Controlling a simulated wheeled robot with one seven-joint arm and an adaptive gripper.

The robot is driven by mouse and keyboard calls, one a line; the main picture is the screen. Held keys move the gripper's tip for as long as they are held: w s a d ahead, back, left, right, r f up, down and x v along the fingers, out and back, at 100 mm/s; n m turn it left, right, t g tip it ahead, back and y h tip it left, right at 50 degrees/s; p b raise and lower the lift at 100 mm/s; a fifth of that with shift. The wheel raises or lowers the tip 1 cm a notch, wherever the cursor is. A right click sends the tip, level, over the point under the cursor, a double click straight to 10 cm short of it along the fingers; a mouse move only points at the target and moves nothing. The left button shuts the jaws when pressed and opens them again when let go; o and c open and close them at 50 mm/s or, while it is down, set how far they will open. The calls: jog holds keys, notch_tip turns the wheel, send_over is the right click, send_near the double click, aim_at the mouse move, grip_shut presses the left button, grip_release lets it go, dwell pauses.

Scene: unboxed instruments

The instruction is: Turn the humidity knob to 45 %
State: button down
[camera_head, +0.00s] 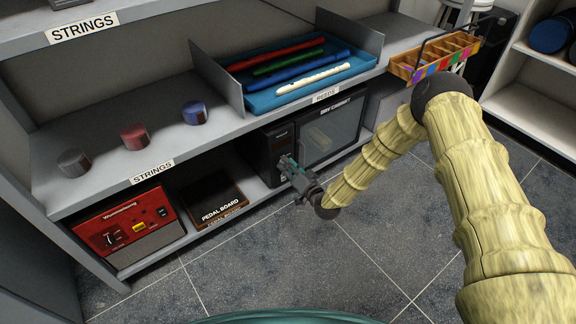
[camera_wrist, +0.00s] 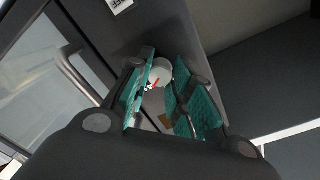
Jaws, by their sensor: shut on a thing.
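The dry cabinet (camera_head: 327,131) stands on the lower shelf, with a glass door and a dark control panel (camera_head: 279,143) at its left. My gripper (camera_head: 287,167) is at the front of this panel. In the wrist view, a pale round knob (camera_wrist: 161,72) with a red mark sits between the teal pads of my gripper (camera_wrist: 164,68). My gripper is shut on this humidity knob. The knob is hidden behind my gripper in the head view. The fingers cover part of its surroundings, and I cannot read the setting.
The cabinet door's handle (camera_wrist: 82,72) is left of my fingers in the wrist view. A pedal board box (camera_head: 213,203) and a red amplifier (camera_head: 127,222) share the lower shelf. A blue tray (camera_head: 262,103) of flutes is above. The floor in front is clear.

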dwell(0.3)
jog(key=c, duration=1.2)
grip_release()
jog(key=shift+c, duration=0.2)
jog(key=v, duration=1.2)
